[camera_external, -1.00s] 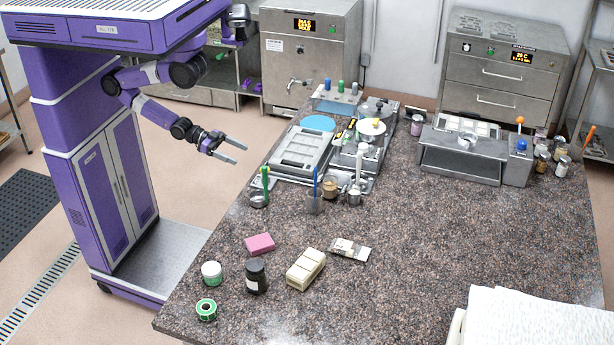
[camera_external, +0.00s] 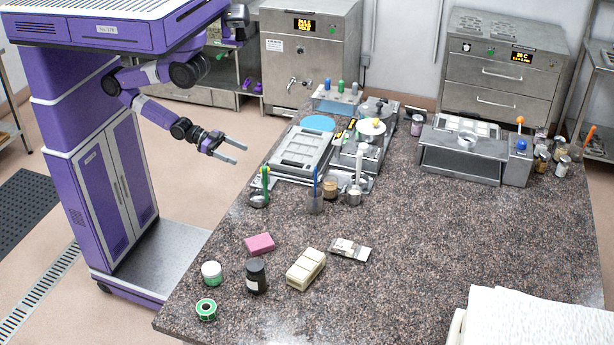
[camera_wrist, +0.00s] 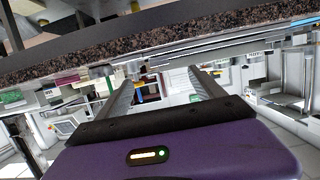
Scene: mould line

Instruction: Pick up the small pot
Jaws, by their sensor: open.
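My gripper (camera_external: 240,155) is open and empty, held out over the floor left of the stone-topped table. Its two fingers also show in the wrist view (camera_wrist: 160,76), apart with nothing between them. Several small vessels stand on the table to its right and nearer the camera. One is a small metal pot (camera_external: 258,201) with a green-handled tool in it. Another small metal pot (camera_external: 354,198) has a white-handled tool. Between them are a grey cup (camera_external: 315,204) with a blue-handled tool and a tan jar (camera_external: 330,189). I cannot tell which is the small pot.
The table (camera_external: 400,250) has a grey frame tray (camera_external: 304,150) near my gripper. A pink block (camera_external: 260,243), black jar (camera_external: 256,277), white-and-green jar (camera_external: 211,272), green roll (camera_external: 206,309) and cream block (camera_external: 306,269) stand at the near left. The table's middle is clear.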

